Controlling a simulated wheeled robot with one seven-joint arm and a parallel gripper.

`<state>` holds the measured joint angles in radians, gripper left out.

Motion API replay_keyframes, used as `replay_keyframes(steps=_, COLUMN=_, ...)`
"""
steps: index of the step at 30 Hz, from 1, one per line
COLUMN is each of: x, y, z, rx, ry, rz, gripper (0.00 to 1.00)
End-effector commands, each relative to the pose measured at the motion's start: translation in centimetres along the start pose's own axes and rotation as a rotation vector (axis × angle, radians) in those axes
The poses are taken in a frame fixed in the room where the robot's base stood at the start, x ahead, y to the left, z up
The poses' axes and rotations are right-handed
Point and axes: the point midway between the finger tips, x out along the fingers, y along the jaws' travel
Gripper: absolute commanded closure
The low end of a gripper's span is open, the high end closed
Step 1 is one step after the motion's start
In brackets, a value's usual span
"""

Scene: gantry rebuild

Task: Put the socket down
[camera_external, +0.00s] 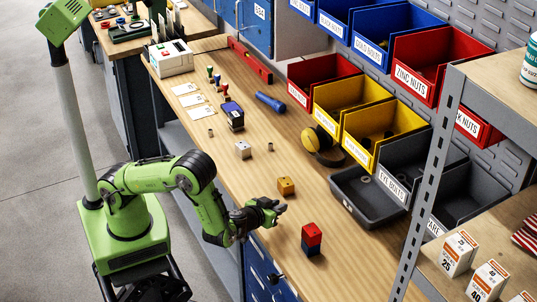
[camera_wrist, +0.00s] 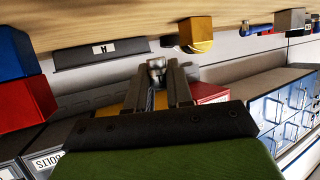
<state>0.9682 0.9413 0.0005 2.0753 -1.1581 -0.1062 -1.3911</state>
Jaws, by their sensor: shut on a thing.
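My gripper (camera_external: 276,207) is low over the near side of the wooden bench, between a yellow-brown block and a red-and-blue block stack. In the wrist view, my gripper (camera_wrist: 157,78) is shut on a small silvery metal socket (camera_wrist: 156,64) at the fingertips. The wrist view is tilted, with the bench top along the upper edge, and the socket appears clear of the bench surface. In the external view the socket is too small to make out well at the fingertips.
The yellow-brown block (camera_external: 286,186) and the red-and-blue stack (camera_external: 311,238) stand close to my gripper. A grey tray (camera_external: 352,208), yellow tape (camera_external: 317,139) and a pale block (camera_external: 243,150) are farther off. Bare wood (camera_external: 262,173) lies between. Parts bins line the back.

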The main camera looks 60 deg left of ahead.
Motion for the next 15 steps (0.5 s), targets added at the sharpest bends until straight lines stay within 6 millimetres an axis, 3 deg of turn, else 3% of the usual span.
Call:
replay_keyframes(steps=3, x=-1.2, y=0.0, z=-2.8, rx=-0.005, ry=0.0, rz=0.002, gripper=1.0)
replay_keyframes(steps=6, x=-1.7, y=0.0, z=-4.0, rx=-0.002, ry=0.0, rz=0.002, gripper=1.0)
replay_keyframes(steps=12, x=-1.9, y=-0.1, z=-4.5, rx=0.001, ry=-0.001, rz=-0.002, gripper=1.0)
replay_keyframes(steps=15, x=-1.3, y=-1.1, z=-4.3, rx=-0.009, ry=-0.005, rz=-0.032, gripper=1.0)
